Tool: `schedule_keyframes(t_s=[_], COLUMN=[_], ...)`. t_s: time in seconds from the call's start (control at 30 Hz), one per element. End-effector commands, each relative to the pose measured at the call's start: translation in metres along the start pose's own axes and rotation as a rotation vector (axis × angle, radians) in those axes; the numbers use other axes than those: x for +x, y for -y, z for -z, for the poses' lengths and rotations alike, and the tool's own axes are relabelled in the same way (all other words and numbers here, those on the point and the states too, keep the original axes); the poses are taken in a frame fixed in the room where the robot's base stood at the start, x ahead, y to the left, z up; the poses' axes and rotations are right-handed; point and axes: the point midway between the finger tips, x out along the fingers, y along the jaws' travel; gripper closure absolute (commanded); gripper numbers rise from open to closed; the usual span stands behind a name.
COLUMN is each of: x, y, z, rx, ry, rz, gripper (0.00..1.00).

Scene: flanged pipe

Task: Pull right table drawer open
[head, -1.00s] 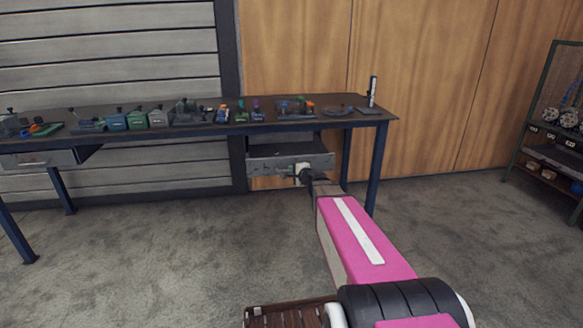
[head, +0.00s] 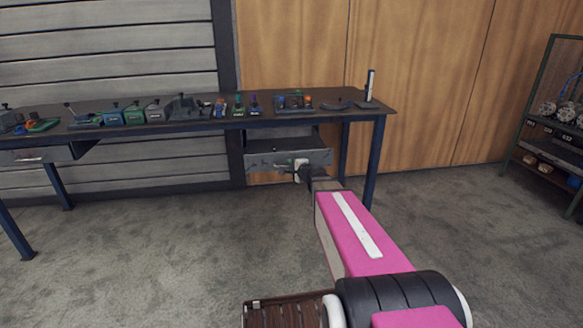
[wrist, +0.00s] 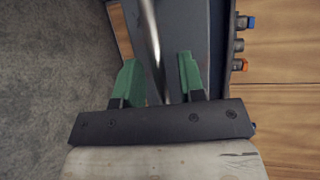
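The right table drawer (head: 262,161) is a grey metal drawer under the right part of the workbench. It stands partly out, and a dark strip of its inside shows above its front. My gripper (head: 300,172) is at the middle of the drawer front, and my arm partly hides the handle. In the wrist view the silver bar handle (wrist: 150,35) runs between the two green fingers of my gripper (wrist: 158,62). The fingers are apart, with visible gaps to the bar, so they are around it rather than clamped on it.
The workbench (head: 215,126) carries several small fixtures and coloured blocks along its top. A second drawer (head: 35,155) sits under its left part. A blue table leg (head: 376,160) stands right of the drawer. A rack (head: 545,130) is at far right. The carpet in front is clear.

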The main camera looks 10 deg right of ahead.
Motion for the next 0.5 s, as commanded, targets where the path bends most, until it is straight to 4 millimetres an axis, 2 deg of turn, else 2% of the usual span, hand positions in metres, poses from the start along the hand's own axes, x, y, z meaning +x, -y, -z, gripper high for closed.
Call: schedule_keyframes(t_s=[0.17, 0.5], x=[-0.022, -0.085], y=[0.000, 0.000], z=[-0.002, -0.001], rx=[0.000, 0.000], ry=[0.000, -0.002], rz=[0.000, -0.001], gripper=[0.63, 0.63])
